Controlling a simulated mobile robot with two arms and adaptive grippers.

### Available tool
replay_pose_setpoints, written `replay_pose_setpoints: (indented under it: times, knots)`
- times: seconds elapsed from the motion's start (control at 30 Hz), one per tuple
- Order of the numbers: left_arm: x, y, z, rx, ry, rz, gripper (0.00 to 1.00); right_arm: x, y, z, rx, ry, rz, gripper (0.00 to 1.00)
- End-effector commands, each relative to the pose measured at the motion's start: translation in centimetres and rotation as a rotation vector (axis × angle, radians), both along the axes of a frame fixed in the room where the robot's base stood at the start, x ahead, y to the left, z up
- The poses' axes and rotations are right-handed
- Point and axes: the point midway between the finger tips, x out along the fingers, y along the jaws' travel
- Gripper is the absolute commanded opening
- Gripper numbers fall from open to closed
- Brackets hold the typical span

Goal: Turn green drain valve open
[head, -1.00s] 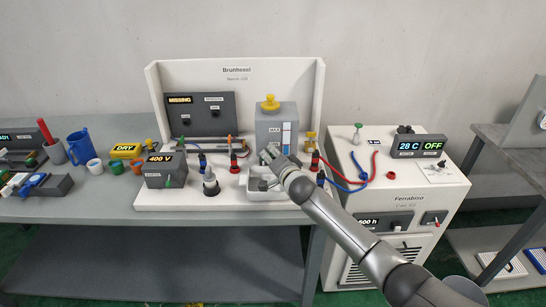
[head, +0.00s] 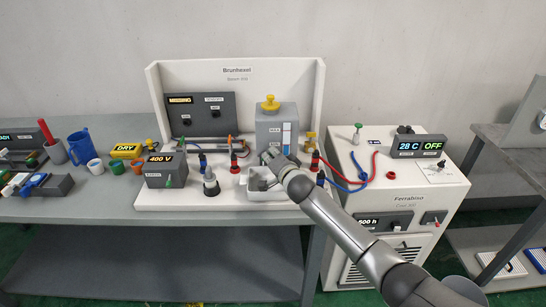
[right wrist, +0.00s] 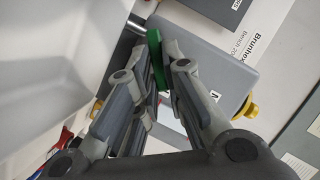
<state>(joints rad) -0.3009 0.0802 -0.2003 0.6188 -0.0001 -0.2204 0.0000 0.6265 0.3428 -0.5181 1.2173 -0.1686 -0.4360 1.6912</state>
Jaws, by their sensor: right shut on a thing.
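The green drain valve handle (right wrist: 156,62) shows in the right wrist view as a narrow green bar between my fingertips, in front of the grey tank. My right gripper (right wrist: 160,56) is shut on it. In the head view my right gripper (head: 268,157) is at the lower front of the grey tank (head: 270,133), above the white tray (head: 286,196). There the gripper hides the valve. The handle's exact angle is hard to tell. My left gripper is not in view.
The tank has a yellow cap (head: 270,103). Red and blue hoses (head: 350,183) run to the white Ferrabiso cabinet (head: 395,205) at the right. A grey panel (head: 202,114) stands behind.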

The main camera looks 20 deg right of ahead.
Motion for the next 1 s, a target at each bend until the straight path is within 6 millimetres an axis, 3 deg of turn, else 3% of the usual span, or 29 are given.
replay_pose_setpoints:
  times: [0.47,1.0]
  knots:
    - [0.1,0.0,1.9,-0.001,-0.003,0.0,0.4,0.3,1.1,1.0,-0.342,0.102,-0.001,0.0]
    - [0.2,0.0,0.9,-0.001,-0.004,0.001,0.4,0.7,2.5,1.2,-0.761,0.222,-0.001,0.0]
